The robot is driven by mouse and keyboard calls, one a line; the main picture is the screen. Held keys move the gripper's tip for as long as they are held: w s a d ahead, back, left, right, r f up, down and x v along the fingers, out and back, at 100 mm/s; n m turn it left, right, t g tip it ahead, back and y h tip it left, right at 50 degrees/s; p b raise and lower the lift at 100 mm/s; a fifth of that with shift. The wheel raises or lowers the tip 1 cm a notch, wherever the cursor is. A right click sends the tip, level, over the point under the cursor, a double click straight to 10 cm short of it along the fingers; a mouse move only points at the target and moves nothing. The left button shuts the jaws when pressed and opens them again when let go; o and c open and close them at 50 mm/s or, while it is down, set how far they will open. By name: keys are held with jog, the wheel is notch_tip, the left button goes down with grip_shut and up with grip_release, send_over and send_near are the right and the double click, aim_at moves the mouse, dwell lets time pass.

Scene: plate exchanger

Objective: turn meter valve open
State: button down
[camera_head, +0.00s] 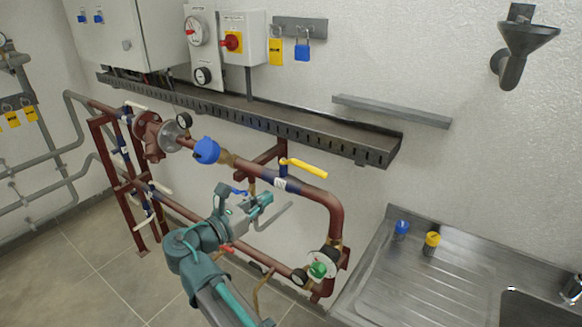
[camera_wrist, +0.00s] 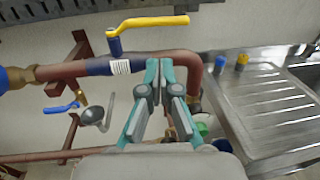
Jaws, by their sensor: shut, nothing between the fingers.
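A yellow lever handle (camera_head: 304,168) sits above the upper red-brown pipe (camera_head: 305,190) and lies roughly along it; no label marks it as the meter valve. The lever also shows at the top of the wrist view (camera_wrist: 150,22), on a blue stem. A blue-capped meter (camera_head: 206,150) is on the same pipe, to the left. My gripper (camera_head: 266,200) is shut and empty, below the pipe and lever in the head view. In the wrist view my fingers (camera_wrist: 159,72) point up toward the pipe, apart from the lever. Contact with the pipe cannot be told.
A small blue lever (camera_wrist: 60,108) and a grey funnel (camera_wrist: 95,115) are left of my fingers. A lower red-brown pipe (camera_head: 190,213) runs below. A steel sink (camera_head: 400,285) with blue and yellow caps stands right. A cable tray (camera_head: 270,118) crosses the wall above.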

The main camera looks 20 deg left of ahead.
aim_at(308, 171)
jog(key=p+x, duration=0.1)
jog(key=x, duration=0.3)
jog(key=p+x, duration=0.1)
jog(key=x, duration=0.3)
jog(key=p+x, duration=0.1)
jog(key=x, duration=0.3)
jog(key=shift+w+d+r, duration=0.15)
jog(key=shift+w+r, duration=0.2)
jog(key=shift+w, duration=0.05)
jog(key=shift+w+d+f+p, duration=0.15)
jog(key=shift+w+p, duration=0.15)
jog(key=shift+w, duration=0.15)
jog(key=shift+d, duration=0.1)
jog(key=shift+w+d+r+p, duration=0.3)
jog(key=shift+w+p, duration=0.15)
jog(key=shift+p, duration=0.3)
jog(key=shift+w+d+f, duration=0.1)
jog(key=shift+w+f, duration=0.05)
jog(key=shift+f, duration=0.05)
